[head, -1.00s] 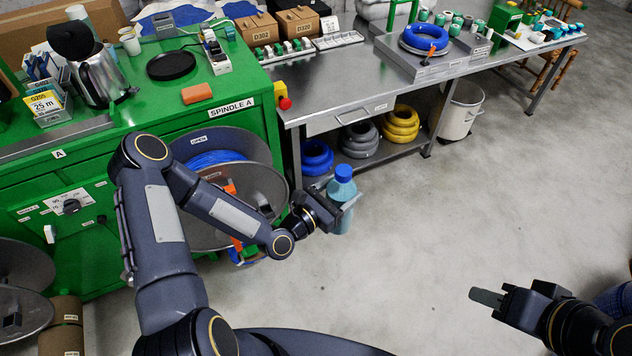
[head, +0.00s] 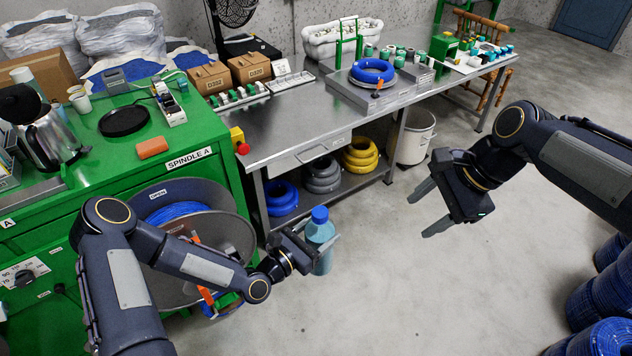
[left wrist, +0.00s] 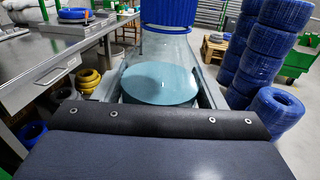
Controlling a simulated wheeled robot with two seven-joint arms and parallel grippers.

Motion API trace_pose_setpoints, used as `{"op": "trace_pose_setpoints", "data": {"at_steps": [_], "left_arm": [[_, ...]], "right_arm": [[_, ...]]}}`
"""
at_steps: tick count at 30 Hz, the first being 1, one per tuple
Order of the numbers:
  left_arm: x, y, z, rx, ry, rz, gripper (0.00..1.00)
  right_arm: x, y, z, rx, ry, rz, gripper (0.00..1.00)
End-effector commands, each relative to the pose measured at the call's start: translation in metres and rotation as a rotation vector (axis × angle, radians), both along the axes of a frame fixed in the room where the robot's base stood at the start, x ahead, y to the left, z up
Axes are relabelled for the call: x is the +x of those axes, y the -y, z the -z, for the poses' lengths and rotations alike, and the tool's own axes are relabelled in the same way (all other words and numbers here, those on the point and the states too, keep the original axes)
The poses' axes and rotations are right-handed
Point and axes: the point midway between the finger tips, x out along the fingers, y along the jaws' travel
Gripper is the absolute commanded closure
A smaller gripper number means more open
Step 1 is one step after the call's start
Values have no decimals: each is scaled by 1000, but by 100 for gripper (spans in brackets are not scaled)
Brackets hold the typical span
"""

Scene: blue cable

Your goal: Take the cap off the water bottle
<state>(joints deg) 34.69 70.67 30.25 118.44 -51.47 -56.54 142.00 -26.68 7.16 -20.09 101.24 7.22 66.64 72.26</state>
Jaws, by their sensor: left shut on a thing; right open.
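The water bottle (head: 319,240) is clear light blue and upright, held in the air in front of the steel bench. Its blue cap (head: 320,214) sits on top. My left gripper (head: 318,247) is shut around the bottle's body below the cap. The left wrist view shows the bottle (left wrist: 160,78) close up, with the ribbed blue cap (left wrist: 168,12) cut off by the top edge. My right gripper (head: 425,211) is open and empty, to the right of the bottle and apart from it, its fingers pointing left.
The green cabinet (head: 205,132) with a cable spool (head: 225,235) stands left of the bottle. The steel bench (head: 290,130) is behind, with cable coils (head: 322,174) on its lower shelf. Stacked blue cable (head: 600,310) is at lower right. Open floor (head: 400,290) lies below my right gripper.

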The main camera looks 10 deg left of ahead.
Motion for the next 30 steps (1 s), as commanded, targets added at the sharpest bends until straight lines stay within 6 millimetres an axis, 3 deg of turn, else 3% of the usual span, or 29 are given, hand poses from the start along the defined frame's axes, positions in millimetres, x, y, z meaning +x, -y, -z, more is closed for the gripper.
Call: {"op": "trace_pose_setpoints", "data": {"at_steps": [3, 9, 15, 18, 23, 30], "left_arm": [[0, 0, -2, -2, 6, 0, 100], [0, 0, -2, -2, 6, 0, 100], [0, 0, -2, -3, 5, 0, 100], [0, 0, -2, -3, 5, 0, 100], [0, 0, -2, -3, 5, 0, 100], [0, 0, -2, -3, 5, 0, 100]], "right_arm": [[34, -34, 7, -55, -131, 154, 48], [75, -99, 23, -189, -266, 442, 48], [94, -163, 39, -311, -289, 683, 48], [96, -185, 44, -345, -279, 761, 48], [97, -202, 50, -368, -268, 825, 48], [96, -204, 78, -372, -269, 835, 48]]}}
